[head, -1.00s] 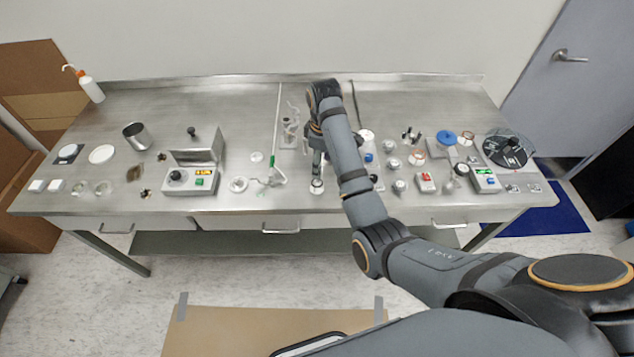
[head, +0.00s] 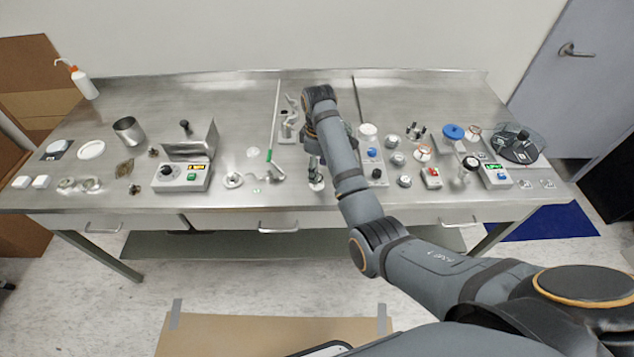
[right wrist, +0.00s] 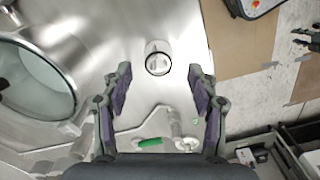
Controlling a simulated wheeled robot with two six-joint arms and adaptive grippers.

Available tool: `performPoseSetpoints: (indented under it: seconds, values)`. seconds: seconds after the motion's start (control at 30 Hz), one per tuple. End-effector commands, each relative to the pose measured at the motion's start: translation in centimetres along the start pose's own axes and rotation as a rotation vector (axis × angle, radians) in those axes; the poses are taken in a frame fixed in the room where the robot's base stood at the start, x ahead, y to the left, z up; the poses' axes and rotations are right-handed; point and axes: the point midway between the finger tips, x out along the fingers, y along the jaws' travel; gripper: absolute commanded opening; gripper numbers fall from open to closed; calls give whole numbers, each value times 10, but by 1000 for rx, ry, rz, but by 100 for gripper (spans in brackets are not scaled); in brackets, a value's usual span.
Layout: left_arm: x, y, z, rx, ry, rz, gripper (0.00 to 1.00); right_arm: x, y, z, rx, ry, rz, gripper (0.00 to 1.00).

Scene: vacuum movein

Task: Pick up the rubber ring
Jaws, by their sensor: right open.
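A thin dark ring, which looks like the rubber ring (right wrist: 158,72), sits on a small pale round piece on the steel bench in the right wrist view. In the head view that small pale piece (head: 316,184) stands near the bench's front edge, partly hidden by my gripper. My right gripper (right wrist: 159,84) is open, with its two fingers spread left and right of the ring's line and nothing between them. In the head view my right gripper (head: 315,164) points down just above the pale piece. My left gripper is not in view.
A valve with a green handle (head: 272,160) stands just left of my gripper. A control box (head: 182,177) is farther left. A panel with a blue button (head: 372,155) and several small fittings are close on the right. The back left bench (head: 215,105) is clear.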

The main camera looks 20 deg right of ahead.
Motion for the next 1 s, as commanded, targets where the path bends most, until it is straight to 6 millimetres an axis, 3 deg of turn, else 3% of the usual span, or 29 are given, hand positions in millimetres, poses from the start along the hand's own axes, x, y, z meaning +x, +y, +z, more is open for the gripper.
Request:
performPoseSetpoints:
  seconds: [0.03, 0.23, 1.0]
  values:
    - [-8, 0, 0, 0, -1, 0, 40, 3, 1, 0, 0, -2, -2, 60]
    - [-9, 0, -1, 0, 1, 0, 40, 21, 1, -1, 0, 1, 1, 60]
    - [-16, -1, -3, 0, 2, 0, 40, 24, 1, -1, 0, 1, 0, 60]
